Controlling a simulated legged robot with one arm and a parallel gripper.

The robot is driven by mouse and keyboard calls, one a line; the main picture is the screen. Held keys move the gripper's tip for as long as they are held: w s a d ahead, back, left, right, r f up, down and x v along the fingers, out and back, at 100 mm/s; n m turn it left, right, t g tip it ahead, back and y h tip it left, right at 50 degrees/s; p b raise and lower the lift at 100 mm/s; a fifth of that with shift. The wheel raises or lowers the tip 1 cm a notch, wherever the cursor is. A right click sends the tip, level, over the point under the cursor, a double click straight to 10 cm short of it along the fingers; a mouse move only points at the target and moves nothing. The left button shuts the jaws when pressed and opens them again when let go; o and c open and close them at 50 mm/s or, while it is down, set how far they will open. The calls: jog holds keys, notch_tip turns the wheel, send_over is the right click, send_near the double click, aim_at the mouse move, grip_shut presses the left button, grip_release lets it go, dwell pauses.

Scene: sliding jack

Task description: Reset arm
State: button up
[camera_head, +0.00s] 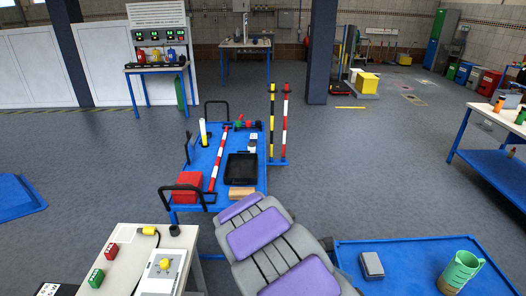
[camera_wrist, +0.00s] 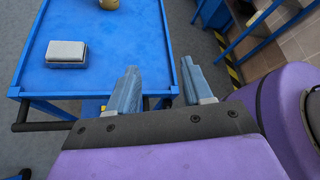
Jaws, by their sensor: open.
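My gripper (camera_wrist: 158,88) shows in the wrist view, its two grey-blue fingers spread apart with nothing between them. It is over the near edge of a blue-topped table (camera_wrist: 115,55), beside a blue leg. In the head view my purple and grey arm reaches from the lower right toward the middle; the gripper itself cannot be made out there. A small grey box (camera_head: 371,265) lies on the blue table (camera_head: 410,250) at the lower right. It also shows in the wrist view (camera_wrist: 67,53), left of my gripper and apart from it.
A green cup-like object (camera_head: 461,270) stands on the blue table's right side. A blue cart (camera_head: 215,145) with a red box (camera_head: 187,186) and black tray (camera_head: 241,168) stands ahead. A control desk (camera_head: 130,240) is at the lower left. Open floor (camera_head: 380,170) lies right of the cart.

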jog(key=s+r+m+g+y, duration=0.2)
jog(key=s+r+m+y, duration=0.5)
jog(key=s+m, duration=0.55)
jog(key=s+a+r+m+t+y, duration=0.3)
jog(key=s+a+m, duration=0.4)
jog(key=s, duration=0.5)
jog(key=shift+a+r+m+y, duration=0.25)
jog(key=shift+r+m+y, duration=0.35)
jog(key=shift+y, duration=0.6)
